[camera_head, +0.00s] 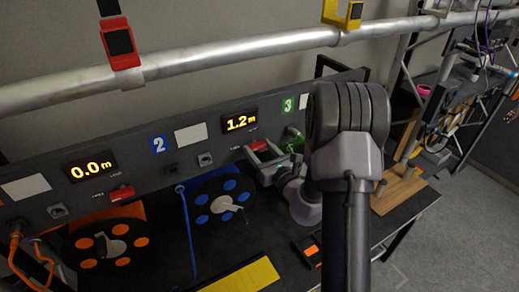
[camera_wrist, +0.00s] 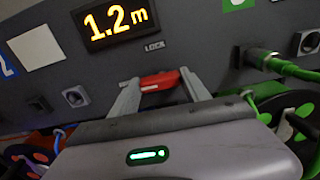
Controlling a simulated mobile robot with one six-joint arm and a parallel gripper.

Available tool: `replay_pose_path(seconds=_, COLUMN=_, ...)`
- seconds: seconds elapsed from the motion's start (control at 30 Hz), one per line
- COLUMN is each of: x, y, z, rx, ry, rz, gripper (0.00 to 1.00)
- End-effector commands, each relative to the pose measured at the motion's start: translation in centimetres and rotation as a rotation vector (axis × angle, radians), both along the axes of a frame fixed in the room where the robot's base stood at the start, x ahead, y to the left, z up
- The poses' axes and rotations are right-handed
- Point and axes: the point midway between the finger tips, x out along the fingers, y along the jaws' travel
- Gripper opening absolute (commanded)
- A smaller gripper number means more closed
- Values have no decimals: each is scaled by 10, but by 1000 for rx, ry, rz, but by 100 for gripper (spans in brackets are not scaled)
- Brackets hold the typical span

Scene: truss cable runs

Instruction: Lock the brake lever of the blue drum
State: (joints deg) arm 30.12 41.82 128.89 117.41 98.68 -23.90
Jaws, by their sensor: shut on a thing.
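The blue drum (camera_head: 222,201) is a dark disc with blue dots, low on the bench below the 1.2 m display (camera_head: 240,122). Its red brake lever (camera_wrist: 158,81) sits on the grey panel under that display, below the small LOCK label (camera_wrist: 153,46). My gripper (camera_head: 262,153) reaches the panel from the right, and its two fingers are shut on the red lever, one at each end in the wrist view (camera_wrist: 160,88). The lever lies nearly level in the wrist view. The fingers partly hide it in the head view.
The orange drum (camera_head: 106,244) and its own red lever (camera_head: 121,193) are at the left, under the 0.0 m display (camera_head: 92,167). A green cable plug (camera_wrist: 262,61) is right of my gripper. A metal truss tube (camera_head: 220,48) crosses above the panel.

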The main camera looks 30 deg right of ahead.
Motion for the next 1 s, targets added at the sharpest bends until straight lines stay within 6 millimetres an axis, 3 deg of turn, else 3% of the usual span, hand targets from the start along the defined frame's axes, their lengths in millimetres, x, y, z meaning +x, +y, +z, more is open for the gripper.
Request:
replay_pose_path(seconds=0.27, x=0, y=0, z=2, rx=154, ry=5, rz=1, gripper=14)
replay_pose_path(seconds=1.0, x=0, y=-3, z=5, rx=854, ry=29, rz=0, gripper=14)
